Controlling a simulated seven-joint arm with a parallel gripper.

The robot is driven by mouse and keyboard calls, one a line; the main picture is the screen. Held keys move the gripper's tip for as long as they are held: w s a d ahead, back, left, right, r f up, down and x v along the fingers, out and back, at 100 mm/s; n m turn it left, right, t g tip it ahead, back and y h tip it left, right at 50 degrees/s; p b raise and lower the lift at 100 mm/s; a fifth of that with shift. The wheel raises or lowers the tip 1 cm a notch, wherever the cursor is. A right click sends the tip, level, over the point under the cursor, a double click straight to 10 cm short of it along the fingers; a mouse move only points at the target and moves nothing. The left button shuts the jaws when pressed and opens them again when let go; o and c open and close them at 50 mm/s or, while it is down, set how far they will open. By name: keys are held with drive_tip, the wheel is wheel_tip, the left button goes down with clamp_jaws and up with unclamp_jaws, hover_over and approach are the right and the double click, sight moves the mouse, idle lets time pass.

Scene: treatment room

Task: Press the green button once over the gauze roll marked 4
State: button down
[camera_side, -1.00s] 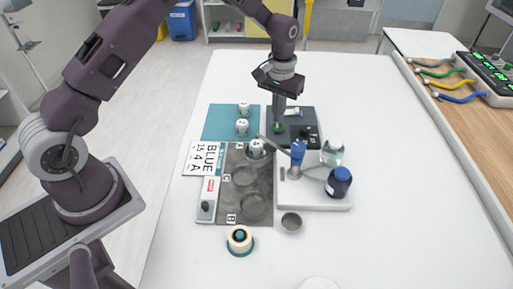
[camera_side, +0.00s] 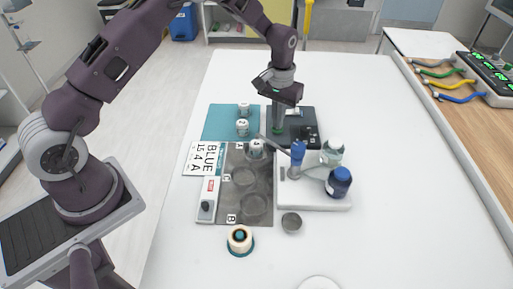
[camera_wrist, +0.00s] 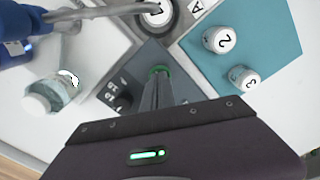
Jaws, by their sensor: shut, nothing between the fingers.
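My gripper (camera_wrist: 160,104) is shut and empty. Its fingers point down at a dark panel (camera_side: 300,121), and the tips overlap the green button (camera_wrist: 160,70) in the wrist view; in the side view the tips (camera_side: 277,126) are at the button too. I cannot tell whether they touch it. One gauze roll (camera_side: 256,149) stands on circle A of the grey board; it also shows at the wrist view's top edge (camera_wrist: 157,14), its mark not clearly readable. Rolls that read 2 (camera_wrist: 221,40) and 3 (camera_wrist: 244,78) stand on the teal mat (camera_side: 219,121).
A white tray (camera_side: 315,201) with a clear bottle (camera_side: 332,153), a blue jar (camera_side: 339,183) and a blue-and-grey arm stands right of the board (camera_side: 235,205). A metal cup (camera_side: 291,222) and a round teal-based item (camera_side: 240,240) sit in front. A printed card (camera_side: 202,159) lies left.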

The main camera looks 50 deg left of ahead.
drive_tip(key=shift+f, duration=0.35)
drive_tip(key=shift+r, duration=1.45)
wheel_tip(320, 180, up, 6)
